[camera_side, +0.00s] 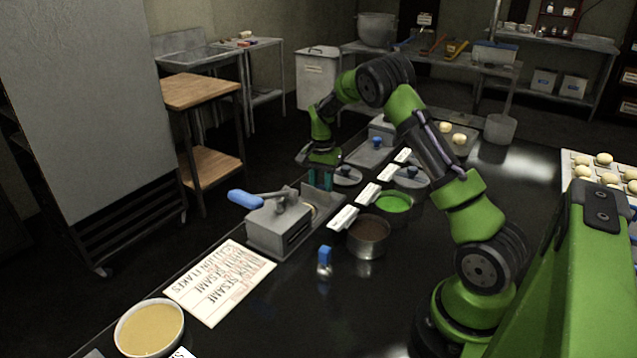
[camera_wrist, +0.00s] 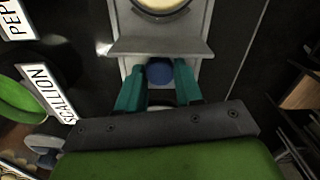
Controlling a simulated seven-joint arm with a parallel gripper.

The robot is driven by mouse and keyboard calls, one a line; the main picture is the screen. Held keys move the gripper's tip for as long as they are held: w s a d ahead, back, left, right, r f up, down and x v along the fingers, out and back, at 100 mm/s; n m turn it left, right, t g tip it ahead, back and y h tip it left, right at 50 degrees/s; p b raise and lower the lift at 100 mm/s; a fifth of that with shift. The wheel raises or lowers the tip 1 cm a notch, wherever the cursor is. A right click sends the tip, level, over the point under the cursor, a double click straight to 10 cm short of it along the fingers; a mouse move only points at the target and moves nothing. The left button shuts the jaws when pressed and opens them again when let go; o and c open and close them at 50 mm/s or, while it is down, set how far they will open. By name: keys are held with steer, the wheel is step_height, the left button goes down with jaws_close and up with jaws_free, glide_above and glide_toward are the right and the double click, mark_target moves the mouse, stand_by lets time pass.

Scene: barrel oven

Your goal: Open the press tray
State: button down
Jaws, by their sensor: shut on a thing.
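The grey press (camera_side: 278,225), with a blue-tipped lever, stands on the dark counter in the side view. Its tray (camera_side: 322,202) sticks out from the press on the side toward my gripper (camera_side: 321,180). In the wrist view the tray (camera_wrist: 190,47) has an upright front plate and a blue knob (camera_wrist: 158,72). A pale round thing (camera_wrist: 162,4) lies on the tray behind the plate, partly cut off by the frame. My gripper (camera_wrist: 159,90) has its teal fingers either side of the knob and is shut on it. The knob is hidden in the side view.
A pan with green contents (camera_side: 393,203), a pan with dark contents (camera_side: 368,238) and several label cards (camera_side: 368,194) stand close to the tray. A printed sheet (camera_side: 220,282) and a bowl (camera_side: 150,328) lie nearer the camera. A blue-topped shaker (camera_side: 324,264) stands near the press.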

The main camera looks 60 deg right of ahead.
steer(key=d, duration=0.2)
steer(key=shift+d, duration=0.3)
steer(key=c, duration=0.7)
jaws_free()
steer(key=shift+c, duration=0.2)
steer(key=shift+a, duration=0.1)
step_height(320, 180, up, 17)
